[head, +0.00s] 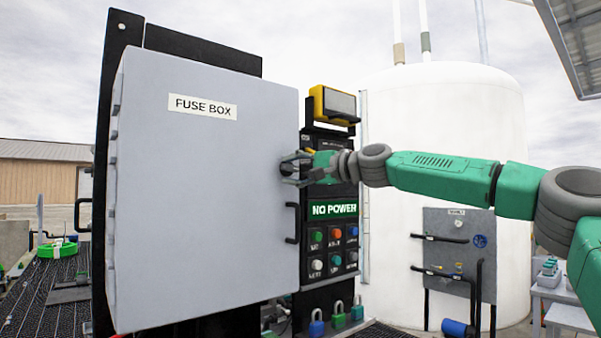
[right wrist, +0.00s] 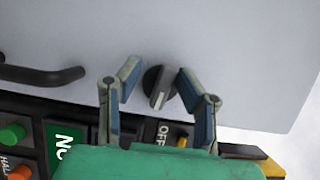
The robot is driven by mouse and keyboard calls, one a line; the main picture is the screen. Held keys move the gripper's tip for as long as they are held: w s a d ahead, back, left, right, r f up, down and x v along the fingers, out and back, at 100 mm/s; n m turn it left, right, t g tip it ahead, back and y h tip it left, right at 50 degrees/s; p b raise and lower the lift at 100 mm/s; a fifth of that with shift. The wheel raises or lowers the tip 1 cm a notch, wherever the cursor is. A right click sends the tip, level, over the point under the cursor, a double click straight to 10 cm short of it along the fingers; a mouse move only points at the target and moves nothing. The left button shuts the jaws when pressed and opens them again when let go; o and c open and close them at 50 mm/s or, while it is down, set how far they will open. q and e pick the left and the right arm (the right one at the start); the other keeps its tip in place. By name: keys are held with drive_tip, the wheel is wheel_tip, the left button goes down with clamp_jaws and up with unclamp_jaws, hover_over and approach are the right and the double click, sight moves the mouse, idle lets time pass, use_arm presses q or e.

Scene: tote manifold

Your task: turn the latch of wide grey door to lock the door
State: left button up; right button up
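The wide grey door (head: 205,210), labelled FUSE BOX, fills the left half of the head view. Its latch, a round dark grey knob with a raised grip and a pale mark (right wrist: 158,88), shows near the door's edge in the right wrist view. My right gripper (head: 290,169) is at the door's right edge in the head view, where it hides the latch. In the right wrist view its two fingers (right wrist: 158,80) are open on either side of the knob, with gaps beside the raised grip. Firm contact cannot be told. My left gripper is not in view.
A black door handle (head: 293,223) sits below the gripper; it also shows in the wrist view (right wrist: 42,75). A control panel with a NO POWER sign (head: 333,209) and buttons stands right of the door. Padlocks (head: 338,314) hang below. A yellow lamp (head: 333,105) is above.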

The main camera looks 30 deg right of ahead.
drive_tip(key=v, duration=1.1)
drive_tip(key=shift+s+d+f, duration=0.2)
drive_tip(key=shift+s, duration=0.15)
